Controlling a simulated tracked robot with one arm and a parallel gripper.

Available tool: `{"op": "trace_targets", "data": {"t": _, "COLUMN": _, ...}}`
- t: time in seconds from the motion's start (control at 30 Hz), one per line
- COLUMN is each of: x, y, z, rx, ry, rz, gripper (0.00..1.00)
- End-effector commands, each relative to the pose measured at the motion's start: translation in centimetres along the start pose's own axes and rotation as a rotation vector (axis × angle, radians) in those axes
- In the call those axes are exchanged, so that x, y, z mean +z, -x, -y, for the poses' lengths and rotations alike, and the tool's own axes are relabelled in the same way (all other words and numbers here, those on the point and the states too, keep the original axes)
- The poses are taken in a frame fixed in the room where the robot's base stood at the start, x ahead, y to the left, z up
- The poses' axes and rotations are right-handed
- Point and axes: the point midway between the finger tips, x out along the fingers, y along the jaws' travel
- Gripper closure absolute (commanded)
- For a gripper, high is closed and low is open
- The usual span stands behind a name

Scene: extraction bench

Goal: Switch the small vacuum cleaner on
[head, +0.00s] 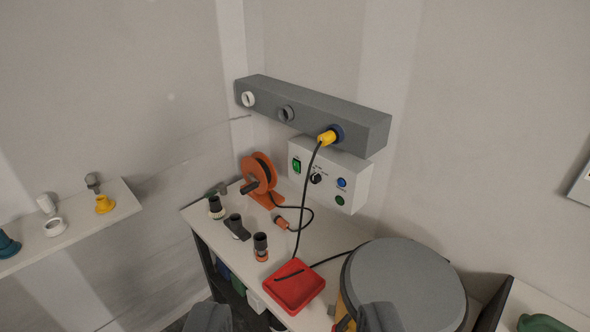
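What looks like the small vacuum cleaner is a round drum with a grey lid (408,283) and a yellow-orange side, at the bench's right end. A red box (293,286) with a dark slot lies left of it, and a black cable runs between them. Another black cable runs from the red box up to a yellow plug (327,137) in the grey wall rail (310,108). No switch on the drum can be made out. My gripper (293,320) shows as two dark fingertips wide apart at the bottom edge, open and empty; the right one overlaps the drum.
A white control box (330,177) with a green switch, a black knob and blue and green buttons hangs under the rail. An orange cable reel (261,175) and several dark fittings stand on the white bench (226,262). A shelf (75,233) with fittings is at left.

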Motion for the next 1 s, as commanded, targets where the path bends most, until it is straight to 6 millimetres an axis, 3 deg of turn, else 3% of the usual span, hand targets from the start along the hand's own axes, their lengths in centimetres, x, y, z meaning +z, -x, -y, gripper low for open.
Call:
{"op": "trace_targets", "data": {"t": 0.03, "x": 0.0, "y": 0.0, "z": 0.0, "rx": 0.0, "ry": 0.0, "rz": 0.0, "gripper": 0.64}}
{"op": "trace_targets", "data": {"t": 0.17, "x": -0.02, "y": 0.01, "z": 0.0, "rx": 0.0, "ry": 0.0, "rz": 0.0, "gripper": 1.0}}
{"op": "trace_targets", "data": {"t": 1.0, "x": -0.01, "y": 0.0, "z": 0.0, "rx": 0.0, "ry": 0.0, "rz": 0.0, "gripper": 1.0}}
